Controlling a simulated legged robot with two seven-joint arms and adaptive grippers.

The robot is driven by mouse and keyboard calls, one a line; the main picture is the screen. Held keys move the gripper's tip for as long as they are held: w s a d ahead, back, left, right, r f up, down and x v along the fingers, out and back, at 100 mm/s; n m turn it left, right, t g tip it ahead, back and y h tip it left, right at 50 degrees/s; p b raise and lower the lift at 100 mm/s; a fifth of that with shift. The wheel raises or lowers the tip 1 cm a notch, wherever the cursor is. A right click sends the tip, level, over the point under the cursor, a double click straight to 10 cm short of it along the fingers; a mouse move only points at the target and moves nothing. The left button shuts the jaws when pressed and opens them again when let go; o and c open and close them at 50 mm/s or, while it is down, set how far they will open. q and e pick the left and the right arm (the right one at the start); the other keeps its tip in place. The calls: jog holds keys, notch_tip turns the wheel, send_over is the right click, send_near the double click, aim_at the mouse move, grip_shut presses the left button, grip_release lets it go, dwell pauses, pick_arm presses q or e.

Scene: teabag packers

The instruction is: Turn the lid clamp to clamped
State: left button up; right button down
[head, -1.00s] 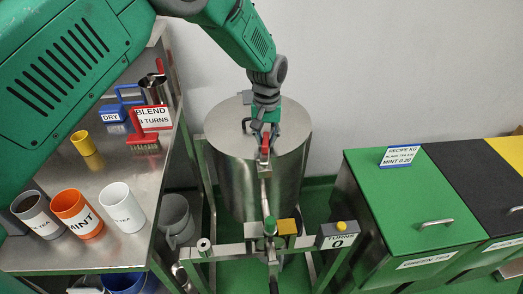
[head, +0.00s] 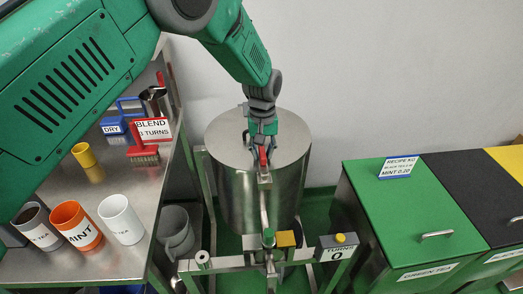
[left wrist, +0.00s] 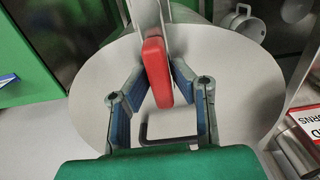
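The blender drum (head: 226,140) is a steel cylinder with a flat round lid (head: 288,125). The lid clamp's red handle (head: 263,157) is at the lid's front edge, beside a grey metal bracket (head: 265,177). My left gripper (head: 262,145) reaches down over the lid to this handle. A dark bent lid handle (left wrist: 165,140) lies beneath the fingers. My right gripper is not in view.
A turns counter (head: 338,248) reading 0 stands on the front frame rail. A steel bench (head: 100,262) with mugs and a red brush (head: 143,153) is at the left. Green and black bins (head: 425,220) stand at the right. The wall behind is clear.

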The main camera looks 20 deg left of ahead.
aim_at(263, 151)
pick_arm(q)
jog(key=shift+o, duration=0.7)
jog(key=shift+s+d, duration=0.15)
jog(key=shift+r, duration=0.2)
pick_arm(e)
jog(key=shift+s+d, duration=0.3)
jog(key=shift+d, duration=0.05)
pick_arm(q)
jog(key=shift+r, duration=0.15)
notch_tip(263, 151, up, 12)
jog(key=shift+d, duration=0.25)
jog(key=shift+a+f, duration=0.1)
jog(key=shift+f, duration=0.1)
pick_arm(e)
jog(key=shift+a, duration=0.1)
